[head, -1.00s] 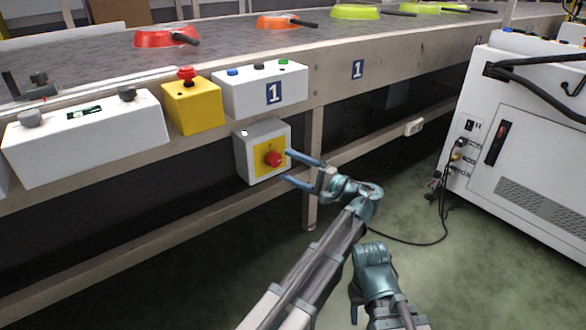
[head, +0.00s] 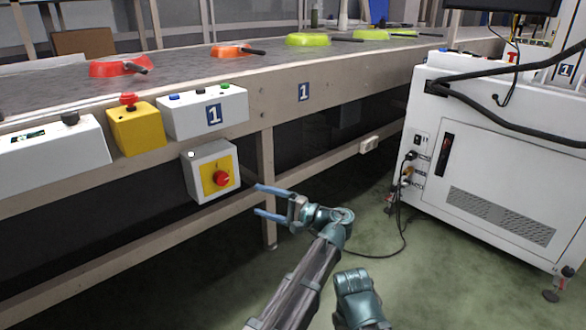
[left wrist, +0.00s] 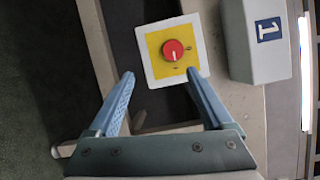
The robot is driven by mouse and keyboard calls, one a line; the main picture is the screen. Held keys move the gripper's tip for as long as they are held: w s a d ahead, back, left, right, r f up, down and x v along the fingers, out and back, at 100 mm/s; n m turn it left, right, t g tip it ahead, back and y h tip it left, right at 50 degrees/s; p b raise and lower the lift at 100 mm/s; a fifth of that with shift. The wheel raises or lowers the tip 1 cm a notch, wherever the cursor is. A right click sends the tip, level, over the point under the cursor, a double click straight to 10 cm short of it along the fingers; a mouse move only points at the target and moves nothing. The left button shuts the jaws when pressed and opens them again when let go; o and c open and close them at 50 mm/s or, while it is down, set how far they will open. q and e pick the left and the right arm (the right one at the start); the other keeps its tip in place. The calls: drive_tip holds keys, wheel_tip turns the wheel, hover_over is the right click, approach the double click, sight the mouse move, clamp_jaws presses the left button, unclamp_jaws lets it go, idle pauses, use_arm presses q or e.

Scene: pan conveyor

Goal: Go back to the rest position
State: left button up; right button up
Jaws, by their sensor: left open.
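My left gripper (head: 258,199) is open and empty in the head view, to the right of and slightly below the switch box with the red rotary knob (head: 221,178). A visible gap lies between its blue fingertips and the knob. In the left wrist view the gripper (left wrist: 160,85) shows its two fingers spread wide, with the red knob (left wrist: 173,50) on its yellow plate (left wrist: 155,66) beyond them. Part of my other arm shows at the bottom of the head view; no right gripper fingers can be made out.
The conveyor (head: 280,97) carries red, orange and green pans. A yellow box with a red button (head: 136,128) and a white button box (head: 200,112) hang on its front. A white machine (head: 490,165) with cables stands at right.

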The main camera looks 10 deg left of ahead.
use_arm(q)
drive_tip(key=s+a+f+n+g+h, duration=0.1)
drive_tip(key=s+a+f+g+h, duration=0.1)
drive_tip(key=s+f+h, duration=0.4)
drive_tip(key=s+a+f+n+g+h, duration=0.1)
drive_tip(key=s+a+f+h, duration=0.15)
drive_tip(key=f, duration=0.55)
drive_tip(key=s+d+f+n+g+h, duration=0.1)
drive_tip(key=s+d+f+n+h, duration=0.2)
drive_tip(key=s+d+f+h, duration=0.6)
drive_tip(key=s+d+r+m+g+y+p, duration=0.15)
drive_tip(key=s+d+r+p, duration=0.3)
drive_tip(key=r+p, duration=0.75)
drive_tip(key=s+d+r+m+t+p, duration=0.1)
drive_tip(key=s+d+r+m+p, duration=0.35)
drive_tip(key=r+p, duration=0.75)
wheel_tip(320, 180, up, 36)
drive_tip(key=w+d+n+p, duration=0.1)
drive_tip(key=w+p, duration=0.1)
drive_tip(key=p, duration=3.2)
drive_tip(key=shift+f+n+p, duration=0.25)
drive_tip(key=shift+n+p, duration=0.15)
drive_tip(key=shift+d+g, duration=0.1)
drive_tip(key=shift+g, duration=0.15)
